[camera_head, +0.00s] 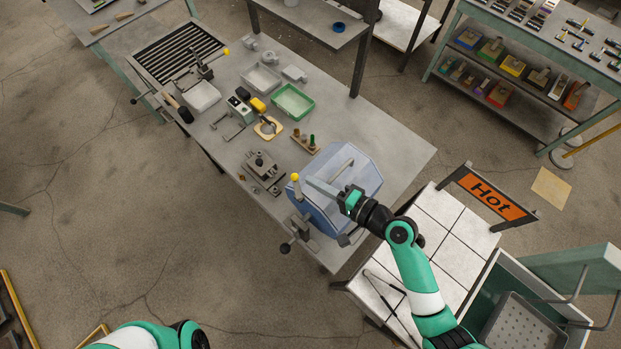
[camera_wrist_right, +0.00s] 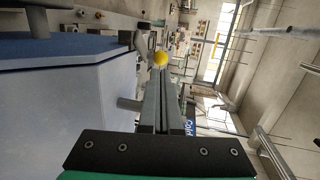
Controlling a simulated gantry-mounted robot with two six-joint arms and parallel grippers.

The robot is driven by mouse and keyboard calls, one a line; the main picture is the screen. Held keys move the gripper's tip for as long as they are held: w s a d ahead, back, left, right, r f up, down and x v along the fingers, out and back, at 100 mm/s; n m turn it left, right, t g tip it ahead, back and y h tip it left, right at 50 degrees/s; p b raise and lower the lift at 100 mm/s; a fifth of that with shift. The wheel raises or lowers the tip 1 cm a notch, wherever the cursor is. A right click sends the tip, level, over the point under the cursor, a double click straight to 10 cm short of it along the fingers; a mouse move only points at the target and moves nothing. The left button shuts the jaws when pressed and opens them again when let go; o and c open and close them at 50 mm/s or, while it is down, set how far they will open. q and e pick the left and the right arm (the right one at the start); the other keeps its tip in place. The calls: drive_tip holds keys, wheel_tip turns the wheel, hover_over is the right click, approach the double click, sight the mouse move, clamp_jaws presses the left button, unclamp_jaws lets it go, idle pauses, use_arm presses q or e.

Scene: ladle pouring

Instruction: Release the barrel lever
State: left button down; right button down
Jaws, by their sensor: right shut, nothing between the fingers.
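The barrel is a pale blue, many-sided tub (camera_head: 362,178) with a bar handle on its lid, at the near end of the bench. Its blue side also fills the left of the right wrist view (camera_wrist_right: 60,110). The lever is a thin grey rod with a yellow ball knob (camera_head: 295,177) at the barrel's left side; the knob also shows in the right wrist view (camera_wrist_right: 160,58). My right gripper (camera_head: 308,181) is shut and empty, its fingertips close to the knob. Whether they touch the lever I cannot tell. My left arm shows at the bottom left, its gripper out of view.
A black-knobbed clamp (camera_head: 286,247) sits at the bench's near edge. A grey fixture (camera_head: 262,165), a green tray (camera_head: 292,101) and small tools lie further along the bench. A white tiled table with a "Hot" sign (camera_head: 490,195) stands to the right.

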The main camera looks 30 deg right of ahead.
drive_tip(key=v, duration=0.6)
drive_tip(key=shift+s+d, duration=0.15)
drive_tip(key=shift+s, duration=0.05)
drive_tip(key=s+p, duration=0.1)
drive_tip(key=p, duration=0.1)
drive_tip(key=s+d+r+p, duration=0.1)
drive_tip(key=p, duration=0.1)
drive_tip(key=shift+s+r+p, duration=0.2)
drive_tip(key=shift+r+p, duration=0.05)
drive_tip(key=shift+p, duration=0.1)
drive_tip(key=shift+s+d+f+p, duration=0.2)
drive_tip(key=shift+s+f+p, duration=0.1)
drive_tip(key=shift+s, duration=0.05)
